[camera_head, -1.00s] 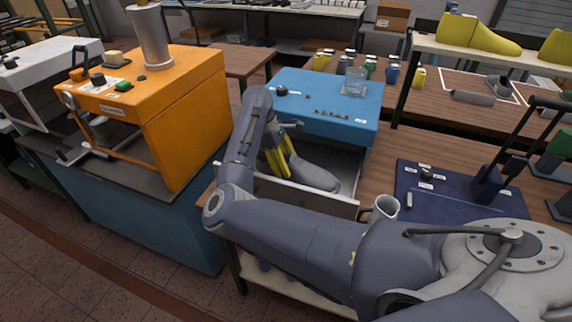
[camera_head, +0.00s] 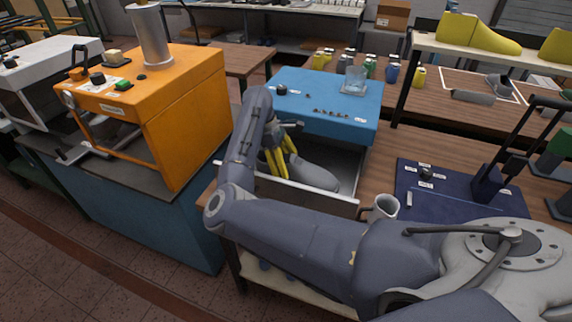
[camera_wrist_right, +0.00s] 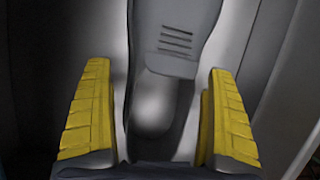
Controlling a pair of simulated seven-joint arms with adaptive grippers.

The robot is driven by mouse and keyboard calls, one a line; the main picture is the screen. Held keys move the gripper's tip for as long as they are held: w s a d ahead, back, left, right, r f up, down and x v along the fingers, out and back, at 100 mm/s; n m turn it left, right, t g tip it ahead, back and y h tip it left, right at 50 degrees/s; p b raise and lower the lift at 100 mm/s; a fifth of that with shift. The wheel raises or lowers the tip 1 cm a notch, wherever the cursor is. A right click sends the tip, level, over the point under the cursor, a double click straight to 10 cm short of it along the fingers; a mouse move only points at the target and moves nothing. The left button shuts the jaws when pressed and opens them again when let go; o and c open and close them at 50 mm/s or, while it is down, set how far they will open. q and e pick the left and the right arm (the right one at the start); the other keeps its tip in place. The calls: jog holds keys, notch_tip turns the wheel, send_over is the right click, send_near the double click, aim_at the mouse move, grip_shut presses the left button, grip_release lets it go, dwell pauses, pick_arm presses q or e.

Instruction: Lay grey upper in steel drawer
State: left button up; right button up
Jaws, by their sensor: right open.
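The grey upper (camera_head: 314,176) lies in the open steel drawer (camera_head: 299,198) under the blue cabinet in the head view. My right gripper (camera_head: 278,178) reaches down into the drawer at the upper's left end, with its yellow fingers pointing down. In the right wrist view the same gripper (camera_wrist_right: 160,125) is open, with a finger on either side of the grey upper (camera_wrist_right: 185,20) and gaps between. The upper's opening and slotted part show there. Part of the upper is hidden behind the fingers in the head view. My left gripper is not in view.
The blue cabinet (camera_head: 325,103) stands behind the drawer, with a glass container (camera_head: 354,80) on top. A white mug (camera_head: 381,207) stands close to the drawer's right front corner. An orange machine (camera_head: 165,110) stands to the left.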

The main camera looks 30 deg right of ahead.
jog(key=v, duration=1.2)
dwell(0.4)
